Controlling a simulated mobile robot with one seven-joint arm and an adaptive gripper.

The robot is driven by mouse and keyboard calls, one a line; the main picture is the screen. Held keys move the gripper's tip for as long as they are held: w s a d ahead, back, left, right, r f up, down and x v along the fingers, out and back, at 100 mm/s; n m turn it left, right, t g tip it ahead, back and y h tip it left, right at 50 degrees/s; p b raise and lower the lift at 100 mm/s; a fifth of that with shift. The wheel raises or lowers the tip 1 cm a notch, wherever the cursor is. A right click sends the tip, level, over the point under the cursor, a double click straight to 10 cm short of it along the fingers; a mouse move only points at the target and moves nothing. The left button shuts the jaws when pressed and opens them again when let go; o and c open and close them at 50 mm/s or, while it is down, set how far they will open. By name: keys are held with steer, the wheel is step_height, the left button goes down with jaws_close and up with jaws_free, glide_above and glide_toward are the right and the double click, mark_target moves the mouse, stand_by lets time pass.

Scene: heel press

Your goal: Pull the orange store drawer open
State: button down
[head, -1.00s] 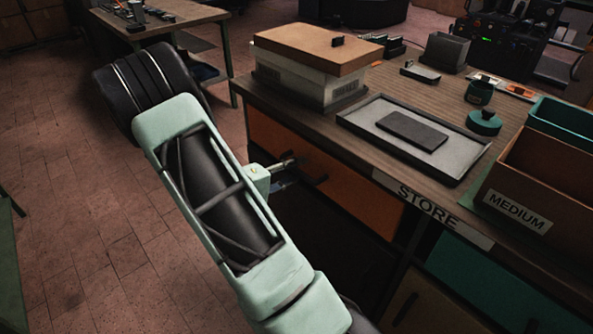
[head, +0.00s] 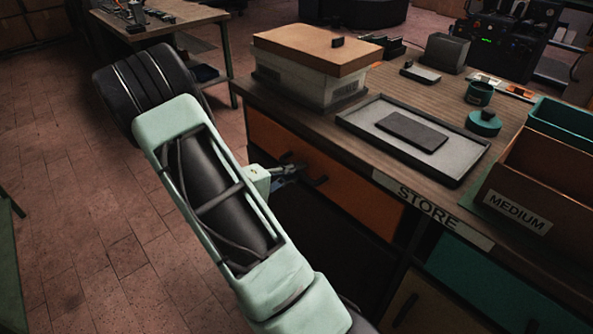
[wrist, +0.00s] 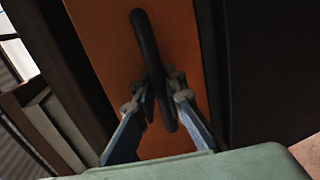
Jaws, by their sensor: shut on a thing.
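The orange store drawer (head: 355,192) is in the bench front, left of and below the STORE label. Its front looks flush with the bench as far as I can see; my arm hides part of its lower left. The dark bar handle (head: 318,181) shows beyond my gripper (head: 292,172). In the wrist view, the orange drawer front (wrist: 105,45) fills the middle, and the black handle (wrist: 144,30) runs down between the fingers of my gripper (wrist: 161,85). The fingers are shut on the handle, one on each side.
On the bench top are a lidded box (head: 310,75), a grey tray (head: 375,155) with a dark slab, and a MEDIUM bin (head: 550,185). A teal drawer (head: 490,275) is at lower right. Open tiled floor (head: 70,210) lies left of my arm.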

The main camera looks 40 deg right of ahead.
steer(key=f+b+v, duration=0.1)
steer(key=f+v, duration=0.2)
steer(key=v, duration=1.1)
steer(key=a+f+b+v, duration=0.1)
steer(key=f+b+v, duration=0.1)
steer(key=v, duration=1.2)
steer(key=shift+s+a+f, duration=0.25)
steer(key=shift+a+f, duration=0.1)
steer(key=c, duration=2)
jaws_free()
steer(key=v, duration=1.2)
steer(key=shift+s, duration=0.1)
steer(key=shift+d, duration=0.1)
